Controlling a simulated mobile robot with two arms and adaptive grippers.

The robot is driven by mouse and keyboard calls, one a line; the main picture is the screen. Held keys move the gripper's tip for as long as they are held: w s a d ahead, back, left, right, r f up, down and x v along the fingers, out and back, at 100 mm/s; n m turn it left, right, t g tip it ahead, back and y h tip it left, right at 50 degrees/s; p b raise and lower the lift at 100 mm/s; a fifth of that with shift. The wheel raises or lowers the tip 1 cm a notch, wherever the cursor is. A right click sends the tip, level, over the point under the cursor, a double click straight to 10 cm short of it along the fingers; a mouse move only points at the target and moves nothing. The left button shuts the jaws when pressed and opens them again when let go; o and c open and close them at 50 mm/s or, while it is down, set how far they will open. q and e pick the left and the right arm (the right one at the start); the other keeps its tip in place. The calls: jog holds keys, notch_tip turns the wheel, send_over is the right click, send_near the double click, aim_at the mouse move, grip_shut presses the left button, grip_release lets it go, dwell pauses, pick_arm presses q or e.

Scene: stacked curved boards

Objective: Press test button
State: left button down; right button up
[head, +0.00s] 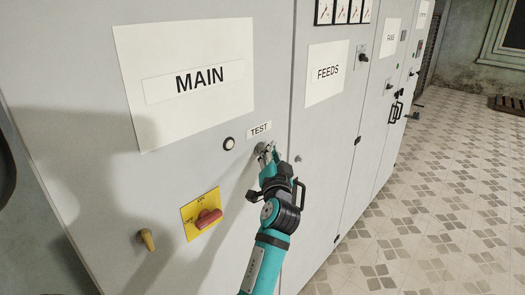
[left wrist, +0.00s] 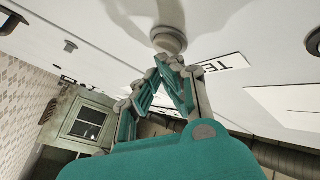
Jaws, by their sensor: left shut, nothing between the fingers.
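The TEST label (head: 259,130) is on the light grey cabinet door marked MAIN. Just below it, a round grey button (head: 261,148) is partly hidden by my left gripper (head: 268,154). My left gripper is shut and empty, with its fingertips at the button. In the left wrist view, the button (left wrist: 168,39) shows as a round knob on a collar, right in front of the closed fingertips (left wrist: 168,61). I cannot tell whether they touch it or whether it is pressed in. The TEST label also shows there (left wrist: 224,65), to the right. My right gripper is not in view.
A red rotary switch (head: 208,218) on a yellow plate and a yellow knob (head: 147,240) are lower left. The FEEDS cabinet (head: 325,150) adjoins on the right. Tiled floor (head: 440,200) is open at right.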

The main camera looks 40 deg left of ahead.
pick_arm(q)
jog(key=shift+a, duration=0.3)
dwell(0.5)
jog(key=shift+a, duration=0.25)
jog(key=shift+d, duration=0.1)
dwell(0.5)
jog(key=shift+d+b, duration=0.3)
jog(key=shift+d, duration=0.55)
